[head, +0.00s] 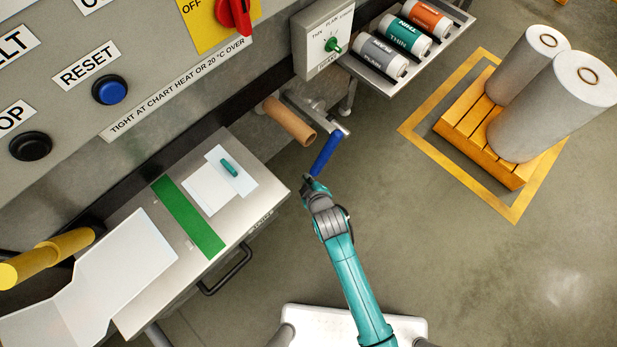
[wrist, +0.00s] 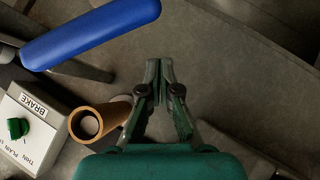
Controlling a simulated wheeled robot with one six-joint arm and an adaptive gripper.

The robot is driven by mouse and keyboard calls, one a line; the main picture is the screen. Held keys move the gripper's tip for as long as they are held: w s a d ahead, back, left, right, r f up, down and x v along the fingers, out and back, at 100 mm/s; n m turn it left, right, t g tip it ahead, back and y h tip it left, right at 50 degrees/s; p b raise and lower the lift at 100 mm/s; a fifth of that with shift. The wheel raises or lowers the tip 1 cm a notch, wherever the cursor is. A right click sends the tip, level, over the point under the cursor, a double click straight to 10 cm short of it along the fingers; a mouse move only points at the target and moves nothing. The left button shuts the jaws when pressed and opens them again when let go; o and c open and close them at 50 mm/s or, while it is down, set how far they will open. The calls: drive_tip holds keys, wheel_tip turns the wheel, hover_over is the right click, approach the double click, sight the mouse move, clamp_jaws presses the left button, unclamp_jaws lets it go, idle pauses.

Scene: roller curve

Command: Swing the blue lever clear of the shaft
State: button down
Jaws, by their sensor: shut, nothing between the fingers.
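The blue lever (head: 325,153) slants at the end of a grey metal arm on the machine, beside the brown cardboard core (head: 290,121). In the wrist view the blue lever (wrist: 92,32) crosses the upper left, and the brown core (wrist: 98,122) shows its open end at lower left. The shaft inside or behind the core is mostly hidden. My gripper (head: 308,179) is just below the lever's lower end in the head view.
The brake box (head: 325,42) with a green knob is above the lever, and it also shows in the wrist view (wrist: 40,110). A shelf of cans (head: 392,50) is upper right. A steel table (head: 133,212) stands left. A pallet with grey rolls (head: 520,110) is right; floor between is clear.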

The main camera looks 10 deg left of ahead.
drive_tip(key=s+d+r, duration=0.1)
drive_tip(key=s+r, duration=0.2)
drive_tip(key=s, duration=0.4)
drive_tip(key=shift+d+r, duration=0.2)
drive_tip(key=shift+r, duration=0.1)
